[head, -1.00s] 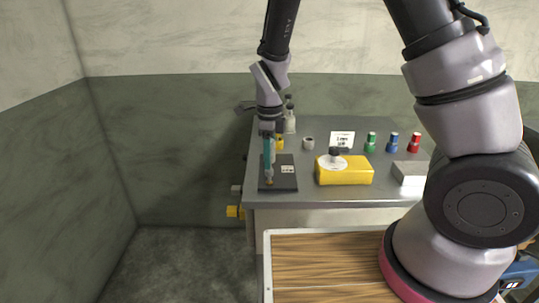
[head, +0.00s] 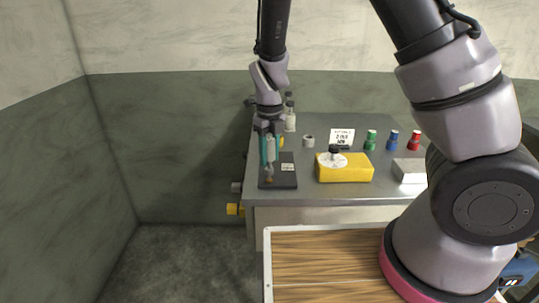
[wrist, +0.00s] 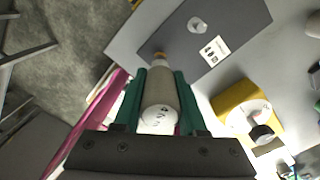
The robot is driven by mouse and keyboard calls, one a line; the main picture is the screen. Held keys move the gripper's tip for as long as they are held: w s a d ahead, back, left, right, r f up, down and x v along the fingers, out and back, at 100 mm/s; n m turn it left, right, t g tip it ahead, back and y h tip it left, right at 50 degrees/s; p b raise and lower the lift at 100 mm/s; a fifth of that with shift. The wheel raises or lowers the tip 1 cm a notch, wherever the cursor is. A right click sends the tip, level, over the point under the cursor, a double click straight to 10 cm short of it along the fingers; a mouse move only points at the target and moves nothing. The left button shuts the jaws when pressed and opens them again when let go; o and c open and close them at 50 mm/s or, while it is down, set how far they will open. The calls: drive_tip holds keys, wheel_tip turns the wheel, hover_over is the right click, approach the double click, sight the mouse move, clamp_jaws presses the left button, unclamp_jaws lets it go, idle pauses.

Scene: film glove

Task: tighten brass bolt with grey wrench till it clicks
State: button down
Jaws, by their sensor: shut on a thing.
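My gripper (head: 268,160) has teal fingers and points down over the dark plate (head: 287,182) at the table's left front. It is shut on the grey wrench (wrist: 160,100), a pale grey cylinder held upright between the fingers; its grey body also shows in the head view (head: 270,150). The brass bolt (head: 269,179) shows at the wrench's lower end, above the plate. In the wrist view, a bit of brass (wrist: 159,56) shows just past the wrench's far end. The wrench hides most of the bolt, so I cannot tell how deep it sits.
A yellow box (head: 345,172) with a white dial and black knob stands right of the plate. Behind are a small sign (head: 342,137), a grey ring (head: 308,141), and green (head: 370,140), blue (head: 392,140) and red (head: 414,140) bottles. A pale block (head: 409,171) lies right.

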sight(269, 139)
drive_tip(key=shift+m, duration=0.5)
drive_tip(key=shift+r, duration=0.15)
drive_tip(key=shift+r, duration=0.95)
drive_tip(key=shift+r, duration=0.1)
drive_tip(key=shift+r, duration=1.9)
